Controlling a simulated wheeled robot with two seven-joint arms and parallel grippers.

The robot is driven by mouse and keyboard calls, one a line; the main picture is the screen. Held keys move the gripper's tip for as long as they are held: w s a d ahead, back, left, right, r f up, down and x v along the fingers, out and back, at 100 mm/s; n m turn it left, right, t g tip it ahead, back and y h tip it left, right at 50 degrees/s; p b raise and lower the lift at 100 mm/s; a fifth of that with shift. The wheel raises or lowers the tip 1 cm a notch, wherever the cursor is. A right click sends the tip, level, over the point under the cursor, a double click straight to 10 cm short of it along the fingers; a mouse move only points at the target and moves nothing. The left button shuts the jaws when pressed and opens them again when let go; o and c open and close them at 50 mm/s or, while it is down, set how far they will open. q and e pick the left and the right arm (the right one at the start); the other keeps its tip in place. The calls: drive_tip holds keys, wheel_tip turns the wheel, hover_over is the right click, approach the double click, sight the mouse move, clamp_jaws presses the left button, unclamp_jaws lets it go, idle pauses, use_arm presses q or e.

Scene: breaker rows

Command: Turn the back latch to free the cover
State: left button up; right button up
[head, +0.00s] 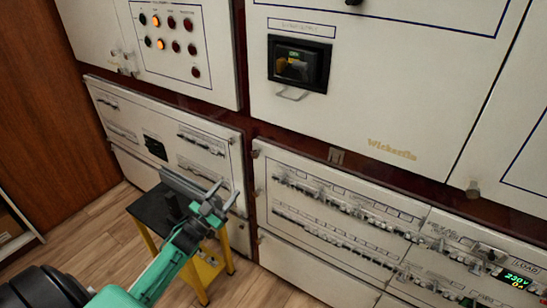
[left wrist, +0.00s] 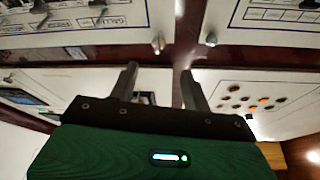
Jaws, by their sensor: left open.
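Cream panel covers stand on a dark red frame, with small metal latches at their corners. One latch (head: 257,152) is at the upper left corner of the lower right breaker cover (head: 300,262). Another latch (head: 259,192) is lower on that side. I cannot tell which latch is the back one. My left gripper (head: 223,192) is open and empty, in front of the gap between the lower covers. In the left wrist view its fingers (left wrist: 160,68) are spread, with two latches (left wrist: 158,43) (left wrist: 211,39) beyond them, apart from the fingers. My right gripper is out of view.
A yellow-legged stool with a black top (head: 148,212) stands on the wooden floor (head: 85,235), partly behind my left arm. An indicator panel (head: 170,85) and a meter (head: 298,65) are above. A lit display (head: 517,280) is at the lower right.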

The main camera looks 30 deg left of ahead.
sight(254, 156)
use_arm(q)
drive_tip(key=x, duration=1.4)
drive_tip(key=shift+s+r+p, duration=0.1)
drive_tip(key=shift+r+p, duration=0.2)
drive_tip(key=shift+p, duration=0.05)
drive_tip(key=c, duration=1)
